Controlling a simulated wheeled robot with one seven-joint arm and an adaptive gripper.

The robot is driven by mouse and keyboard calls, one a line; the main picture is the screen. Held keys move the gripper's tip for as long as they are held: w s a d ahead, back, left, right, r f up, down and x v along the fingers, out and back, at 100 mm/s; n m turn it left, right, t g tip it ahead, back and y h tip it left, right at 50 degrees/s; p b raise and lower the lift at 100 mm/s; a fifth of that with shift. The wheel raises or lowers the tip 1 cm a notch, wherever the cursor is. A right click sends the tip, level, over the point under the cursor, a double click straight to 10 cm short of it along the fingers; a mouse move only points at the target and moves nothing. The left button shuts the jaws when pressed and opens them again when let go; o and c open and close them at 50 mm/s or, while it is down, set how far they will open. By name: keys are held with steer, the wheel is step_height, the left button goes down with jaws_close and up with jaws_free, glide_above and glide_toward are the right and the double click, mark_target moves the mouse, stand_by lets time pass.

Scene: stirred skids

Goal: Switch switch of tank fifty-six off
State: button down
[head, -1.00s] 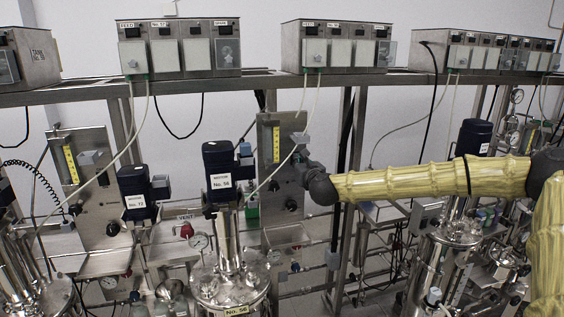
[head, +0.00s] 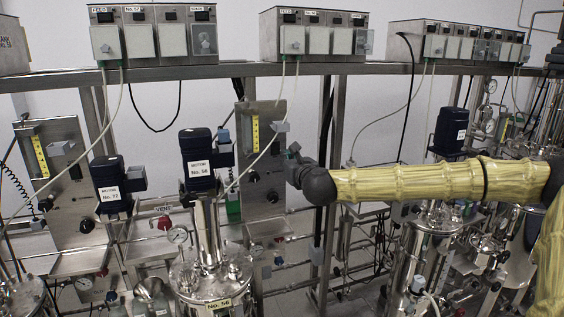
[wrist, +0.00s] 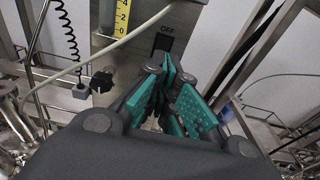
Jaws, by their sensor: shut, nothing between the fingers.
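Tank No. 56 (head: 216,290) is a steel vessel at the lower middle of the head view, under a dark motor (head: 198,160) labelled No. 56. Behind it, to the right, stands a steel panel (head: 265,195) with a yellow scale and black knobs. My gripper (head: 290,163) is at the panel's right edge in the head view. In the wrist view my gripper (wrist: 172,68) has its green finger pads together, with nothing held. Just beyond the fingertips is a black switch (wrist: 164,42) under the word OFF. The fingers hide its lower part, so its position cannot be told.
A pale hose (head: 272,140) crosses in front of the panel. Control boxes (head: 313,35) line the shelf above. A black knob (wrist: 102,82) and coiled cord show in the wrist view.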

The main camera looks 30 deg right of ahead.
steer(key=s, duration=0.3)
steer(key=s+b, duration=0.1)
steer(key=s, duration=0.1)
steer(key=shift+s+a+r, duration=0.1)
steer(key=shift+r, duration=0.2)
